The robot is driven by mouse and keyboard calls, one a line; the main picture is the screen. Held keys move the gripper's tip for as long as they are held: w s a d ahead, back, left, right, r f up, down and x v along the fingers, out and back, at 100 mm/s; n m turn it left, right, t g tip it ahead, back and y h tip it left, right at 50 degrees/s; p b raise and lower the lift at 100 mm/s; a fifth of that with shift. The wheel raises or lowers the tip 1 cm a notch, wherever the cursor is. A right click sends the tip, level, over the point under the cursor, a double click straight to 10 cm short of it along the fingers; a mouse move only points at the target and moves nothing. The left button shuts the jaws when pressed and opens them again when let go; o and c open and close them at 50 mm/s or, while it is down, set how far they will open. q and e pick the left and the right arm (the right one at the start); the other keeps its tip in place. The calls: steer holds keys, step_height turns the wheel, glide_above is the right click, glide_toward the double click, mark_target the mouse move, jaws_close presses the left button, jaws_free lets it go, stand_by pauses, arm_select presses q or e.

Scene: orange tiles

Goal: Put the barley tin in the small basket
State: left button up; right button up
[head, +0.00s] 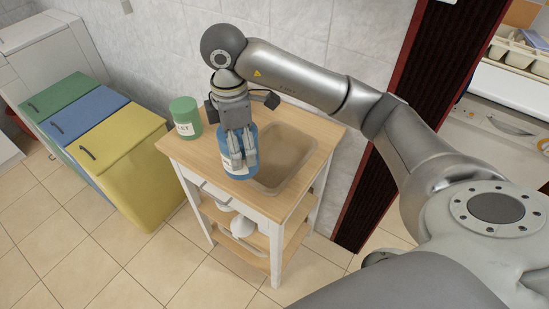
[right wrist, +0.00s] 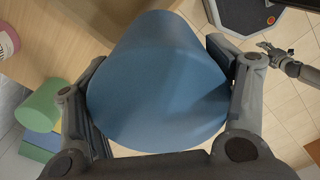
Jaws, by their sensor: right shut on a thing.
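My right gripper (head: 240,155) is shut on a blue tin (head: 229,163), one finger on each side. The blue tin fills the middle of the right wrist view (right wrist: 160,85). Its pale label is mostly behind the fingers and I cannot read it. I cannot tell whether the tin touches the wooden top. A tan, shallow rectangular container (head: 286,150), perhaps the small basket, lies just right of the tin and looks empty. My left gripper (right wrist: 267,52) shows small at the right of the right wrist view; its jaw state is unclear.
A green tin (head: 184,112) with a label ending in "ET" stands at the cart's back left. A pink tin (right wrist: 8,40) shows at the wrist view's left edge. The wooden cart top (head: 200,158) is small. Green, blue and yellow bins (head: 125,150) stand left.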

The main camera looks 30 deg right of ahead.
steer(key=w+d+f+p, duration=0.1)
steer(key=d+f, duration=0.3)
steer(key=w+d+f+p, duration=0.1)
steer(key=w+d+f, duration=0.1)
steer(key=d+f, duration=0.1)
steer(key=w+d+f+p, duration=0.1)
steer(key=d+f, duration=0.3)
steer(key=d, duration=0.1)
steer(key=shift+w+d+f, duration=0.25)
steer(key=shift+f, duration=0.55)
steer(key=shift+f, duration=0.1)
steer(key=o, duration=1.3)
